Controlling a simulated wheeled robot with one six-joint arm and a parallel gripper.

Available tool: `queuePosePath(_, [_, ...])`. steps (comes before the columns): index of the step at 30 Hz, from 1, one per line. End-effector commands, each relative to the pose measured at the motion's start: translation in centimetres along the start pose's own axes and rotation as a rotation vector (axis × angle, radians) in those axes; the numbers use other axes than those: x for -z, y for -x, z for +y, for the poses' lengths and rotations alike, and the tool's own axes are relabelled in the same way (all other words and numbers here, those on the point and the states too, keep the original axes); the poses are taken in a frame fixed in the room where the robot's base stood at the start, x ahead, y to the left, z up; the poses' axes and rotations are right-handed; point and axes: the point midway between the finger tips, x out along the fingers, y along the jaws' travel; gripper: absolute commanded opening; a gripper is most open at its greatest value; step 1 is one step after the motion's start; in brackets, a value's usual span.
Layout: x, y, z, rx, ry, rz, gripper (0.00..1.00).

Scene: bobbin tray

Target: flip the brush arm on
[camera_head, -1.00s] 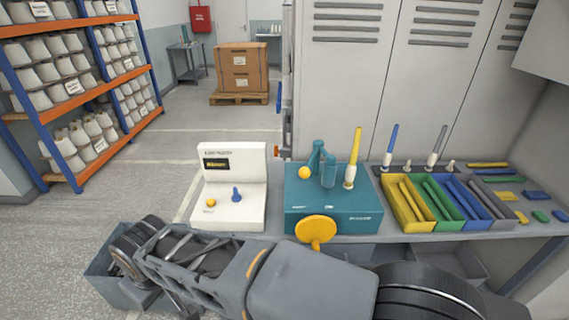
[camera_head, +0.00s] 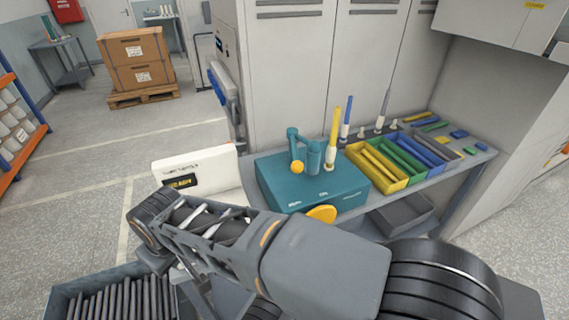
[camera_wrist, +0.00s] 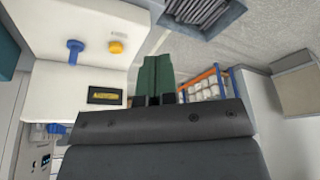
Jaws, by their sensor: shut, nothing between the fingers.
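A white console (camera_head: 222,165) with a small dark display stands left of a teal machine box (camera_head: 275,185). In the wrist view the console (camera_wrist: 60,80) shows a blue lever (camera_wrist: 75,46) and a yellow round button (camera_wrist: 116,46) above the display. I cannot tell whether the lever is the brush arm or which position counts as on. My gripper (camera_wrist: 156,62) shows its green fingers shut and empty, to the right of the console's controls in the wrist view; they appear apart from the lever.
The teal box carries teal posts, a yellow ball knob (camera_head: 297,167) and a yellow spindle (camera_head: 334,135). A yellow disc (camera_head: 322,214) is at its front. Colored trays (camera_head: 378,178) lie to the right. A bin of dark rods (camera_head: 70,290) is at lower left.

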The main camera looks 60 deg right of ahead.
Motion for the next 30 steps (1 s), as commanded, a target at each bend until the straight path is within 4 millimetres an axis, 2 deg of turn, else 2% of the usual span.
queuePosePath(8, [0.0,0.0,0.1,-0.005,0.005,-0.008,0.00])
queuePosePath(11, [0.2,0.1,0.9,-0.035,0.036,-0.056,0.00])
queuePosePath(13, [0.3,0.1,2.2,-0.077,0.080,-0.126,0.00])
queuePosePath(17, [0.8,0.4,5.7,-0.182,0.211,-0.339,0.00])
queuePosePath(21, [1.3,1.1,10.7,-0.291,0.371,-0.639,0.00])
queuePosePath(27, [2.5,2.5,17.2,-0.379,0.548,-1.060,0.00])
queuePosePath(30, [3.2,3.1,19.7,-0.400,0.607,-1.238,0.00])
